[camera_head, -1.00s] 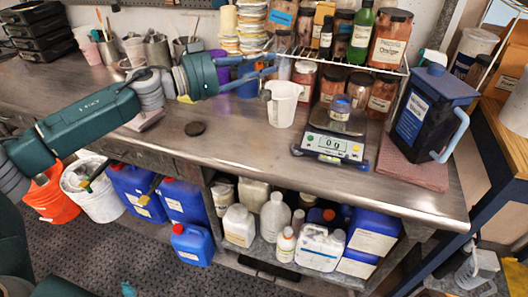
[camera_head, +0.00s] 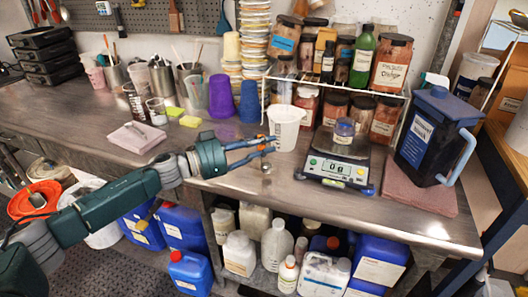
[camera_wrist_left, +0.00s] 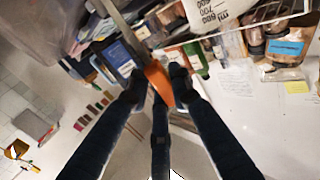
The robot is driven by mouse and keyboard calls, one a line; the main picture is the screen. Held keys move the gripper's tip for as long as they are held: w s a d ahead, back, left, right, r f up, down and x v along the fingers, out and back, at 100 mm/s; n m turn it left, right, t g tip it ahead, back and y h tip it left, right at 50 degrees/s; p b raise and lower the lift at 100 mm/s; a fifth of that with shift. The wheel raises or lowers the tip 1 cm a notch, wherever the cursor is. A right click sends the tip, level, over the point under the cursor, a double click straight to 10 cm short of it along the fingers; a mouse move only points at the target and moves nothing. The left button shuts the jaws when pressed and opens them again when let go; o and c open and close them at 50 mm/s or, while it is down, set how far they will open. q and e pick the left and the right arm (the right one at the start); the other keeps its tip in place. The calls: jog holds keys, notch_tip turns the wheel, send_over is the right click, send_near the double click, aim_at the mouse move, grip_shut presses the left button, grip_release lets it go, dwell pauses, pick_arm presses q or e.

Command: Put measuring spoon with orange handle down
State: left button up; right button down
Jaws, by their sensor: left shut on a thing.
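In the left wrist view the orange handle (camera_wrist_left: 158,84) of the measuring spoon is pinched between the fingertips of my left gripper (camera_wrist_left: 157,95). In the head view my left gripper (camera_head: 268,144) is shut over the steel bench (camera_head: 235,173), just in front of and left of the white measuring jug (camera_head: 286,130). A small round metallic piece (camera_head: 266,168), apparently the spoon's bowl, shows just below the fingertips. I cannot tell whether it touches the bench. My right gripper is not in view.
A scale (camera_head: 334,170) with a small jar (camera_head: 343,131) on it stands to the right. A wire rack of jars (camera_head: 333,106) is behind. Purple cups (camera_head: 221,97) and a pink cloth (camera_head: 136,137) lie left. Bare bench lies between the gripper and the front edge.

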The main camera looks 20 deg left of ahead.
pick_arm(q)
jog(key=shift+f, duration=1.3)
jog(key=o, duration=0.9)
jog(key=b+v, duration=0.2)
jog(key=v, duration=1)
jog(key=shift+r, duration=0.1)
